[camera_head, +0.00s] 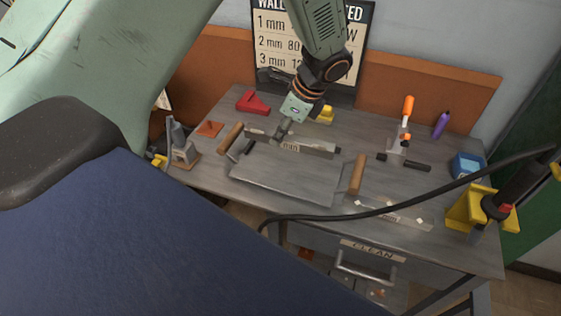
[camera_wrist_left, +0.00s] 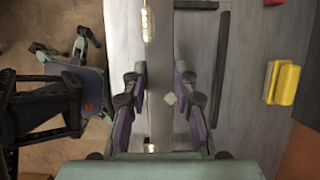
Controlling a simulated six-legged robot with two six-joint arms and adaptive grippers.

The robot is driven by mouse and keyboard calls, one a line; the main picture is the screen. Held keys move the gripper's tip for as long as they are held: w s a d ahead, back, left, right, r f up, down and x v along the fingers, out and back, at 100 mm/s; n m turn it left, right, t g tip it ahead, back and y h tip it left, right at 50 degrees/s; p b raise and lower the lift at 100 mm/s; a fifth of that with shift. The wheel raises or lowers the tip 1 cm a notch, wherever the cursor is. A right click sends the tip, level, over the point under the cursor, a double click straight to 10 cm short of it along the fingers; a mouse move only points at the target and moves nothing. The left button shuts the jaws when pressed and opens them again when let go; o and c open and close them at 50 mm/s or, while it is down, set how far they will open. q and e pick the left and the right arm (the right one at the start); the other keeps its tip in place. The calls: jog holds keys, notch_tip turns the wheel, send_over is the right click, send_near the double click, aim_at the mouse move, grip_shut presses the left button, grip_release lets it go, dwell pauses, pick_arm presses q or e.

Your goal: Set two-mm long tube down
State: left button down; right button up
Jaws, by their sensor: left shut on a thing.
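The long tube (camera_head: 318,149) is a grey metal bar with a pale label reading "mm", lying crosswise above the back edge of a flat grey plate (camera_head: 285,178). My left gripper (camera_head: 284,129) reaches down from above and is shut on the tube near its middle. In the left wrist view the tube (camera_wrist_left: 160,60) runs up the picture between the two fingers of my left gripper (camera_wrist_left: 160,98). I cannot tell whether the tube touches the surface below. My right gripper is not in view.
The workbench (camera_head: 215,176) also holds a red angled block (camera_head: 253,102), an orange-handled clamp (camera_head: 407,120), a purple bottle (camera_head: 441,124), a blue box (camera_head: 466,165) and a yellow torch stand (camera_head: 468,208). A black cable (camera_head: 400,207) crosses the front.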

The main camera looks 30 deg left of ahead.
pick_arm(q)
send_over(277, 167)
jog(key=d, duration=0.1)
jog(key=f, duration=0.5)
jog(key=shift+w+d+f+b, duration=0.1)
jog(key=shift+w+f+b, duration=0.2)
jog(key=shift+f+b, duration=0.05)
jog(key=shift+f, duration=0.3)
jog(key=shift+s+d+f, duration=0.25)
jog(key=f, duration=0.3)
jog(key=shift+w+a+f+b, duration=0.1)
jog(key=shift+a+f+b, duration=0.1)
jog(key=shift+b, duration=0.15)
jog(key=shift+w, duration=0.1)
jog(key=shift+s+d, duration=0.15)
jog(key=shift+s, duration=0.1)
jog(key=c, duration=1.4)
grip_release()
jog(key=shift+f, duration=0.1)
jog(key=o, duration=0.3)
jog(key=shift+w+f, duration=0.1)
jog(key=shift+w, duration=0.05)
jog(key=shift+o, duration=0.2)
jog(key=shift+r, duration=0.2)
